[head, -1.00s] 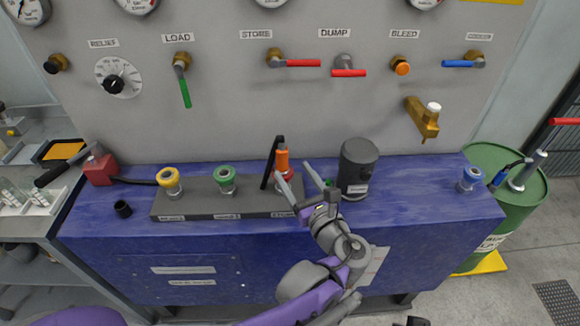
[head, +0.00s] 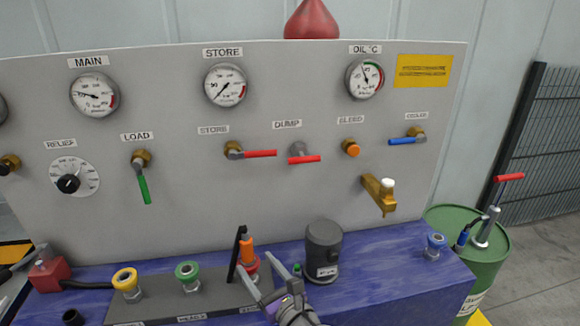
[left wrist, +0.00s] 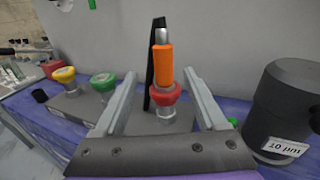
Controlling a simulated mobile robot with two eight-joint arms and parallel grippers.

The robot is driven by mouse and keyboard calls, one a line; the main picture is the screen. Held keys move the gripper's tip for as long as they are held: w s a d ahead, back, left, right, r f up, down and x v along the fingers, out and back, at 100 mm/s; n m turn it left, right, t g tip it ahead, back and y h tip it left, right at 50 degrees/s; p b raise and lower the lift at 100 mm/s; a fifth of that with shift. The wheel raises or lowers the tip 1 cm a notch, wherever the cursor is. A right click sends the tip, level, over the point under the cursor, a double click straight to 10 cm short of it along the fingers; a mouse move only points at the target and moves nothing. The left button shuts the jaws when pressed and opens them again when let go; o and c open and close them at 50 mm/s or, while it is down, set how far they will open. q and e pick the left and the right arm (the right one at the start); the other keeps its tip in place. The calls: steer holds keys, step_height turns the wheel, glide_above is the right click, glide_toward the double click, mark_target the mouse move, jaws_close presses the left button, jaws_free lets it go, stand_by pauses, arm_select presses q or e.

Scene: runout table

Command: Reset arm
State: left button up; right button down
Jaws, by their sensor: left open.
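A dark grey canister (head: 324,250) stands right of the gripper. My right gripper is not in view.
A yellow fitting (head: 126,281) and a green fitting (head: 188,272) stand on the grey block at left. A grey panel (head: 250,190) with gauges and valves rises behind. A blue fitting (head: 435,242) and green drum (head: 487,262) are at right.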

arm_select(q)
steer(key=s+a+f+n+g+h+p, duration=0.3)
steer(key=s+a+f+n+g, duration=0.3)
steer(key=s+a+n, duration=0.4)
steer(key=s+d+f+n+g+h+p, duration=0.2)
steer(key=s+n+h, duration=0.5)
steer(key=n, duration=1.1)
steer(key=s+d+f+p, duration=0.1)
steer(key=s, duration=0.2)
steer(key=shift+s+f+h, duration=0.2)
steer(key=shift+s+h, duration=0.2)
